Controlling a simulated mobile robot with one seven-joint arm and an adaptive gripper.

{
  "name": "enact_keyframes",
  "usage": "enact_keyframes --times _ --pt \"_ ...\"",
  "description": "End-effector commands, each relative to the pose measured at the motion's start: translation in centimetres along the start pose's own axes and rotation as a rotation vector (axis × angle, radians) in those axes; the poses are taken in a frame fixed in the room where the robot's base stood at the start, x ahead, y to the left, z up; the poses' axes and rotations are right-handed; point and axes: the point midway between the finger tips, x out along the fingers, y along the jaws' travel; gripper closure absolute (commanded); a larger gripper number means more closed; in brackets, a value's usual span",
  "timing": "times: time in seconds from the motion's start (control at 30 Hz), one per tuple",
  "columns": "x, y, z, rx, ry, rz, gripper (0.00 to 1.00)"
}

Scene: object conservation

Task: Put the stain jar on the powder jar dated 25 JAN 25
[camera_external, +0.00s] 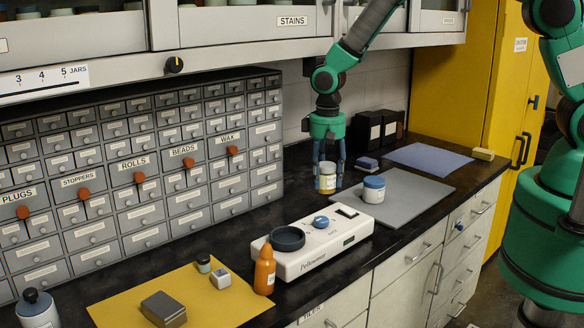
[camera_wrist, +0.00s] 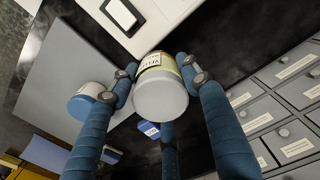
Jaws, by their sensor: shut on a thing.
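My gripper (camera_external: 328,182) is shut on a small jar (camera_external: 326,178) with yellow contents and a pale lid. In the wrist view this jar (camera_wrist: 160,98) sits between my blue fingers, and its label is only partly readable. I take it for the stain jar. It is upright in the external view, near the left edge of the grey mat; its height above the counter is unclear. A white jar with a blue lid (camera_external: 373,189) stands on the grey mat, right of the held jar and apart from it. Its date is not readable. It also shows in the wrist view (camera_wrist: 84,106).
The grey mat (camera_external: 418,200) has free room. A white device (camera_external: 312,252) with a dark bowl stands left of it. An orange bottle (camera_external: 264,270) and a yellow mat (camera_external: 125,300) with small items lie further left. Drawers (camera_external: 140,175) and dark boxes (camera_external: 378,130) stand behind.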

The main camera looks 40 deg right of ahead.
Motion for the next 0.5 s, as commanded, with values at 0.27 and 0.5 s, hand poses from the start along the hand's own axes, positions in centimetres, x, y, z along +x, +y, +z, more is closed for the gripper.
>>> enact_keyframes --times 0.27,0.5 --pt "-1.7 6.6 3.8 -0.049 0.001 -0.001 0.87" --pt "-2.9 12.4 8.4 -0.102 0.002 -0.001 0.87"
